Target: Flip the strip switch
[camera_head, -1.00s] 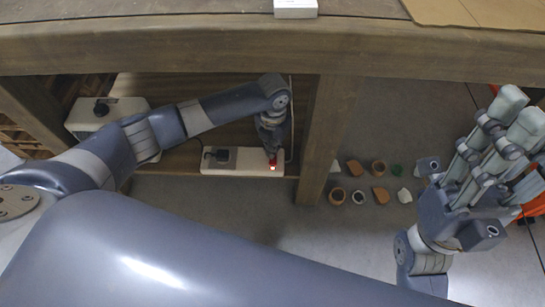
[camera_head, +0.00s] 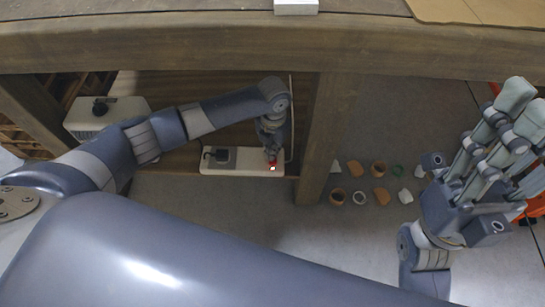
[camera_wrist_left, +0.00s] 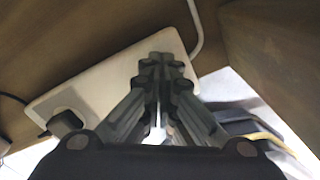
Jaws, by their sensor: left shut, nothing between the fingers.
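The white power strip (camera_head: 240,162) lies on the low wooden shelf, with a dark plug (camera_head: 221,155) in its left part. Its switch (camera_head: 272,167) glows red at the right end. My left gripper (camera_head: 271,155) reaches down over that end; its fingertips are at or just above the switch, and contact cannot be told. In the left wrist view the shut, empty fingers (camera_wrist_left: 160,62) cover the strip's far end and hide the switch; the strip (camera_wrist_left: 90,88) shows to their left. My right gripper (camera_head: 524,108) is raised at the right, its fingers apart and empty.
A thick wooden beam (camera_head: 200,45) runs above the shelf, and a post (camera_head: 322,140) stands right of the strip. A pale box (camera_head: 105,118) sits at the left. A white cable (camera_wrist_left: 196,28) runs beside the strip.

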